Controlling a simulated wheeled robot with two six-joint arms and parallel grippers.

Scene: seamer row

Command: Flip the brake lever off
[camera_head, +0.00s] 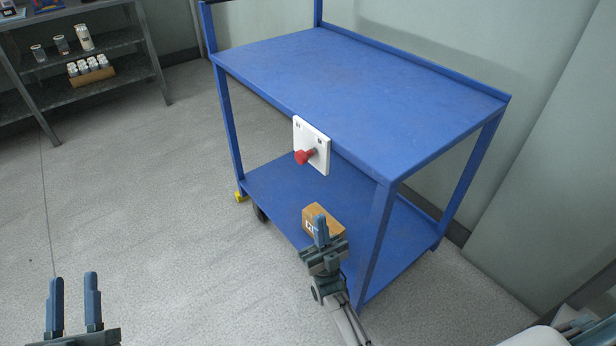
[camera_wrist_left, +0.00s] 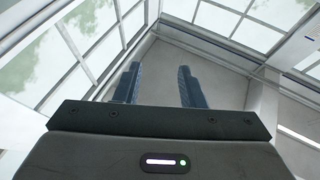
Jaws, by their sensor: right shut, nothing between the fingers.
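The brake lever (camera_head: 305,157) is a red knob on a white plate (camera_head: 322,150) fixed to the front edge of the blue cart's top shelf (camera_head: 350,80). Its knob sticks out toward the lower left. My right gripper (camera_head: 320,222) is shut and empty, below the lever and apart from it, in front of the lower shelf. My left gripper (camera_head: 74,290) is open and empty at the lower left, far from the cart. Its spread fingers also show in the left wrist view (camera_wrist_left: 158,88), with nothing between them.
A cardboard box (camera_head: 325,219) is on the cart's lower shelf (camera_head: 285,190), partly hidden by my right gripper. Walls are behind and right of the cart. The floor (camera_head: 150,200) at left is clear.

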